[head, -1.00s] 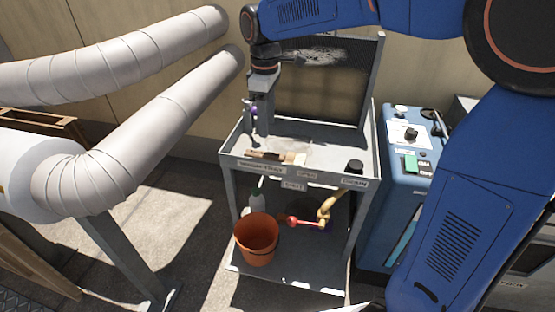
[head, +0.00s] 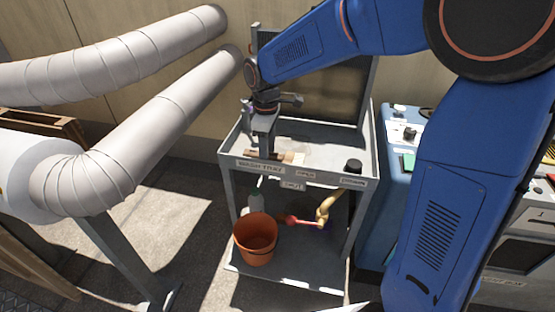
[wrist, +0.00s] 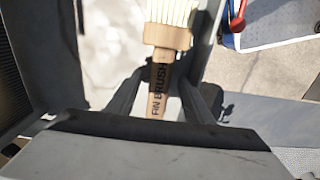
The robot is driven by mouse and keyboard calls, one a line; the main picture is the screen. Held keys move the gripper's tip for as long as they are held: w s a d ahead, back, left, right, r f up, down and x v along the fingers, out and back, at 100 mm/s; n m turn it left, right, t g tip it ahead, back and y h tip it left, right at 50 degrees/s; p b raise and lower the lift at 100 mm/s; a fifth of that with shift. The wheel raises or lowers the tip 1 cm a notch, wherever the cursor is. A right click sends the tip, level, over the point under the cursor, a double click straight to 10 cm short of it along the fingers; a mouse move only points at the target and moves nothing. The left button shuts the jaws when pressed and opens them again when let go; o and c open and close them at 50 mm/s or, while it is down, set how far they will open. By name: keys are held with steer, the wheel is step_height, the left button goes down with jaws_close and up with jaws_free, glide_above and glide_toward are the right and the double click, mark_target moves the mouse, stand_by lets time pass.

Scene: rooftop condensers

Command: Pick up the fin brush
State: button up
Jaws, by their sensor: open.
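The fin brush (wrist: 161,83) has a wooden handle marked FIN BRUSH and pale bristles, at the top middle of the wrist view. In the head view the fin brush (head: 287,157) lies in the grey wash tray (head: 330,178), partly hidden by my gripper (head: 263,156). In the wrist view my gripper (wrist: 163,92) is open, with one finger on each side of the brush handle. The handle runs between the fingers, and its near end is hidden behind the gripper body. I cannot tell whether the fingers touch it.
A dark upright panel (head: 330,92) backs the tray. A black knob (head: 354,166) is at its right. Below, an orange bucket (head: 256,240) stands on the lower shelf (head: 300,275). A blue machine (head: 384,225) stands at right, and thick white ducts (head: 140,125) are at left.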

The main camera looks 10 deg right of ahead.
steer(key=c, duration=1.1)
steer(key=shift+c, duration=0.2)
step_height(320, 180, up, 10)
steer(key=shift+o, duration=0.3)
